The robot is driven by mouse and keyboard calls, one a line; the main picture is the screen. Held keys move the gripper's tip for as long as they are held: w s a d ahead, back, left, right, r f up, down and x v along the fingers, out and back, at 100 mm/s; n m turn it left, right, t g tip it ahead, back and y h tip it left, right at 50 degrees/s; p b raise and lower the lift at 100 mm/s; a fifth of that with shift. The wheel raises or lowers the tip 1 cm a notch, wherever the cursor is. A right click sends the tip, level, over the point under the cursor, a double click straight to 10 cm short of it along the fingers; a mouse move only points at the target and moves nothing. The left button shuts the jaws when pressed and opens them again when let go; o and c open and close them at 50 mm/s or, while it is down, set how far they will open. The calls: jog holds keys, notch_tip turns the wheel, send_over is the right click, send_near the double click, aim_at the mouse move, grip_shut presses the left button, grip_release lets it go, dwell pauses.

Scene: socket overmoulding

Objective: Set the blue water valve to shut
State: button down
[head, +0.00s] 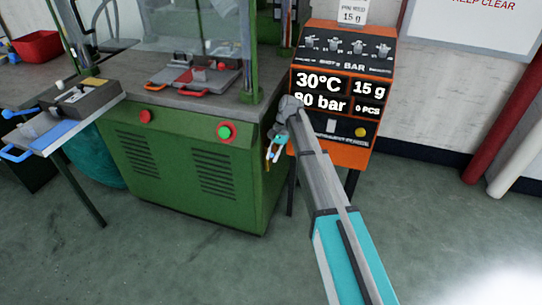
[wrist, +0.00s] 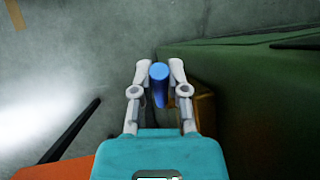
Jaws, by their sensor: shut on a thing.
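The blue water valve shows in the wrist view as a blue rod-like handle (wrist: 160,72) with a rounded end. It lies between the two pale fingers of my gripper (wrist: 160,76), which is shut on it. A brass-coloured part (wrist: 204,110) shows beside the right finger, partly hidden. In the head view my gripper (head: 275,150) is low at the right side of the green machine (head: 200,165), beside the orange control unit. The valve's handle is hard to make out there. I cannot tell the valve's setting.
The orange control unit (head: 346,151) stands close to my arm on dark legs. Red and green buttons (head: 224,132) are on the machine front. A side table (head: 60,138) with blue-handled tooling stands at left. The floor (head: 420,220) at right is clear.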

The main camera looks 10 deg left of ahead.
jog(key=shift+w, duration=0.15)
jog(key=c, duration=0.7)
grip_release()
jog(key=shift+f, duration=0.1)
jog(key=shift+o, duration=0.3)
jog(key=shift+a, duration=0.15)
